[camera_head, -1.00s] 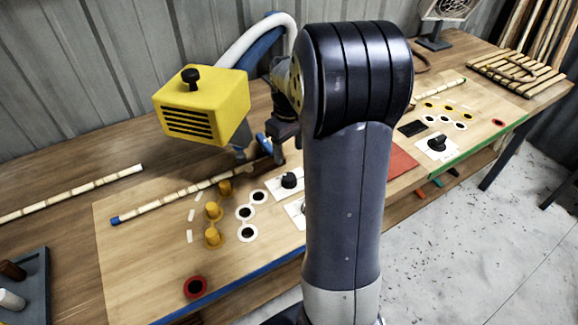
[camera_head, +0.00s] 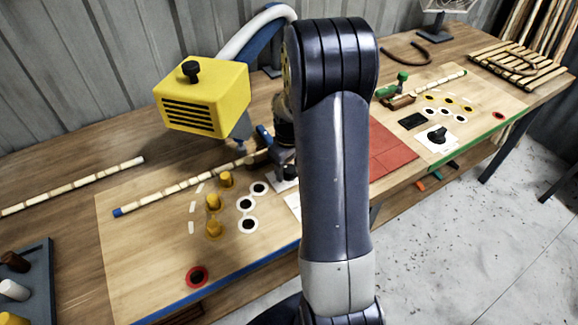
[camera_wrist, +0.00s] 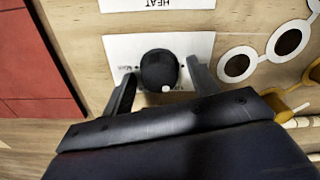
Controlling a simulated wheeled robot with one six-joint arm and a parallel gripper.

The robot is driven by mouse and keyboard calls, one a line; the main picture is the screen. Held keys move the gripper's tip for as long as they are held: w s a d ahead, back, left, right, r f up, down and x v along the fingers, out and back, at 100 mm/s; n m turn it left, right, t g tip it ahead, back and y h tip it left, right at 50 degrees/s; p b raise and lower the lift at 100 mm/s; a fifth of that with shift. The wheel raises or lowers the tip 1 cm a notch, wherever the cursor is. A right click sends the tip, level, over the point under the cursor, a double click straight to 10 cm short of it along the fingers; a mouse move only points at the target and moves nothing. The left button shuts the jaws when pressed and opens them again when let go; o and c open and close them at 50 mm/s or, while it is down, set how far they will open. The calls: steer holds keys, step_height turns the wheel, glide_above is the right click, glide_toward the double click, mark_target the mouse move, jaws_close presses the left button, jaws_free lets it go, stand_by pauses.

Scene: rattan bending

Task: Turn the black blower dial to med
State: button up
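A round black dial (camera_wrist: 158,68) sits on a white card (camera_wrist: 115,50) in the wrist view. A small white mark shows at its lower edge, towards my gripper; the tiny print beside it is too small to read. My gripper (camera_wrist: 164,72) is open, with one finger on each side of the dial. The left finger is very close to it and the right has a small gap; I cannot tell if either touches. In the head view my gripper (camera_head: 285,163) is low over the board and mostly hides the dial and card.
A card reading HEAT (camera_wrist: 157,4) lies beyond the dial. Yellow pegs (camera_head: 213,202) and black-centred white rings (camera_head: 246,204) are left of the gripper. Another black dial (camera_head: 437,135) is at right, past a red mat (camera_head: 391,150).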

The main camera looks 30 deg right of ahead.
steer(key=c, duration=1)
steer(key=shift+m, duration=0.4)
steer(key=m+b, duration=0.1)
steer(key=m, duration=0.3)
steer(key=shift+m, duration=0.4)
steer(key=m+b, duration=0.1)
steer(key=m, duration=0.5)
steer(key=shift+d, duration=0.1)
steer(key=o, duration=1)
steer(key=shift+r, duration=0.1)
